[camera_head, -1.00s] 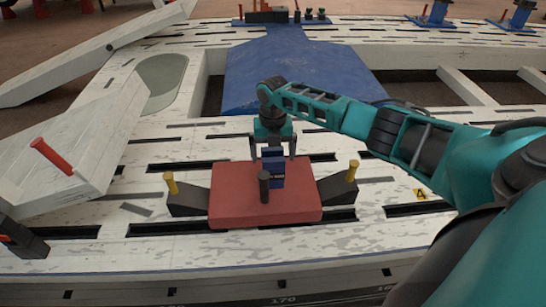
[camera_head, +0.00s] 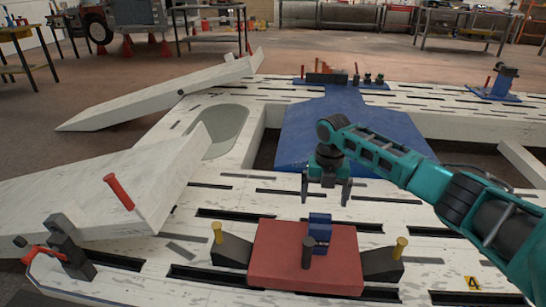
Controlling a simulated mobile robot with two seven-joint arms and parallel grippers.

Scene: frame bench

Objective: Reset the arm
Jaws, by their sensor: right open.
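My right arm comes in from the right, in teal and black. Its right gripper (camera_head: 326,190) points down with its two dark fingers apart and nothing between them. It hangs above the white slotted bench, just behind a small blue block (camera_head: 319,231). The blue block stands on a red block (camera_head: 285,262), behind a short dark post (camera_head: 307,252). The gripper is apart from the blue block. My left gripper is not in view.
Dark wedges with yellow pegs flank the red block, left (camera_head: 232,249) and right (camera_head: 382,263). A blue plate (camera_head: 300,130) lies behind the gripper. White ramps (camera_head: 160,92) and a red-handled clamp (camera_head: 70,250) are at the left. Openings gap the white bench (camera_head: 225,215).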

